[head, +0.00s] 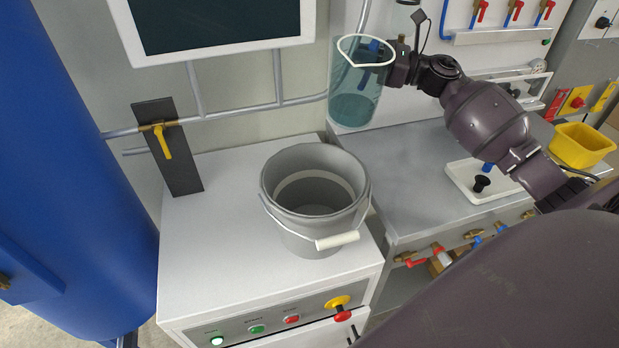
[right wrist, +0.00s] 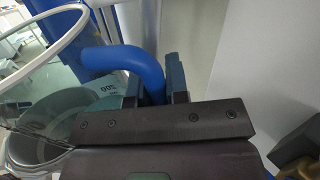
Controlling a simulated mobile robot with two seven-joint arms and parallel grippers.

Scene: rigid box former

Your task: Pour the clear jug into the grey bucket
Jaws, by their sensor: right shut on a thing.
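The clear jug (head: 355,90) has a white rim and a blue handle, and bluish liquid shows in its lower part. My right gripper (head: 384,68) is shut on the jug's blue handle and holds the jug upright, up and to the right of the bucket in the head view. The handle also shows in the right wrist view (right wrist: 125,62), between the fingers (right wrist: 160,82). The grey bucket (head: 313,230) stands open on the white cabinet, its wire bail with a white grip hanging at the front. Its inside looks empty. My left gripper is not in view.
The white cabinet top (head: 215,240) is clear around the bucket. A yellow-handled valve (head: 163,140) and a screen (head: 220,20) are behind it. A grey bench on the right holds a white tray (head: 468,185) and a yellow bin (head: 580,146). A large blue tank (head: 60,180) stands left.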

